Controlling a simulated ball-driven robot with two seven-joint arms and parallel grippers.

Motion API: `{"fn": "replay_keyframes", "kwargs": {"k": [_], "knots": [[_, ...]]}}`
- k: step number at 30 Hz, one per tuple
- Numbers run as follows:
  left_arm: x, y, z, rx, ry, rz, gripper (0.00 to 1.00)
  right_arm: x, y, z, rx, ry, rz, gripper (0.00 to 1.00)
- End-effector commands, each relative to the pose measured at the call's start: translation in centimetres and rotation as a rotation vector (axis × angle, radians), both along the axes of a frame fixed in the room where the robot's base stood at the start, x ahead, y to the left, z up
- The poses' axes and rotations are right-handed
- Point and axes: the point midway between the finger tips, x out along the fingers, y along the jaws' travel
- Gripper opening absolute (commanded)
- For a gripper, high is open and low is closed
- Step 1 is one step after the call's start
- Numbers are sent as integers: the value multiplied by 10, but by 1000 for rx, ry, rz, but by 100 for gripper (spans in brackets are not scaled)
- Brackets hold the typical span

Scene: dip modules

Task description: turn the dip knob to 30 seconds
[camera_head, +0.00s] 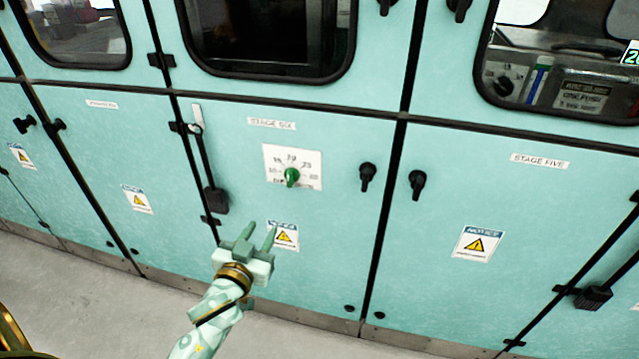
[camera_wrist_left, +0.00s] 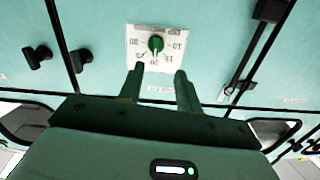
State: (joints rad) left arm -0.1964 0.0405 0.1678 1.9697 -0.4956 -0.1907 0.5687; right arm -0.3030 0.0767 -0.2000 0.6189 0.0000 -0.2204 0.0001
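The green dip knob (camera_head: 292,176) sits on a white dial plate (camera_head: 309,160) with printed numbers, on the teal panel labelled STAGE SIX. In the left wrist view the knob (camera_wrist_left: 156,43) and its plate (camera_wrist_left: 134,48) appear upside down, beyond the fingertips. My left gripper (camera_head: 258,231) is below and left of the knob in the head view, apart from it. Its two fingers (camera_wrist_left: 159,72) are spread with nothing between them. Which number the knob points at is too small to tell surely. My right gripper is not in view.
Black latches (camera_head: 367,176) and (camera_head: 418,184) stick out right of the dial. A black lever-like fitting (camera_head: 215,199) hangs on the panel to the left. Notice stickers (camera_head: 285,236) lie flat on the doors. The grey floor (camera_head: 110,310) is clear in front.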

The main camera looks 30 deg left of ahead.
Motion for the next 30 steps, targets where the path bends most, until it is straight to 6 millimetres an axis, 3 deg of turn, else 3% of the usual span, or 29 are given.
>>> {"fn": "replay_keyframes", "kwargs": {"k": [1, 2, 8, 21, 30], "knots": [[0, 1, 23, -15, -54, 3, 35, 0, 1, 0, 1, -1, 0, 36], [0, 0, 31, -34, -76, 2, 35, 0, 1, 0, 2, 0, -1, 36], [13, 2, 28, -98, -89, 2, 35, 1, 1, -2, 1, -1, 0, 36], [115, 27, 24, -94, -85, 3, 35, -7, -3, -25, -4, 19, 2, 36], [155, 36, 26, -97, -84, 2, 35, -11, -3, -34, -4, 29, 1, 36]]}}
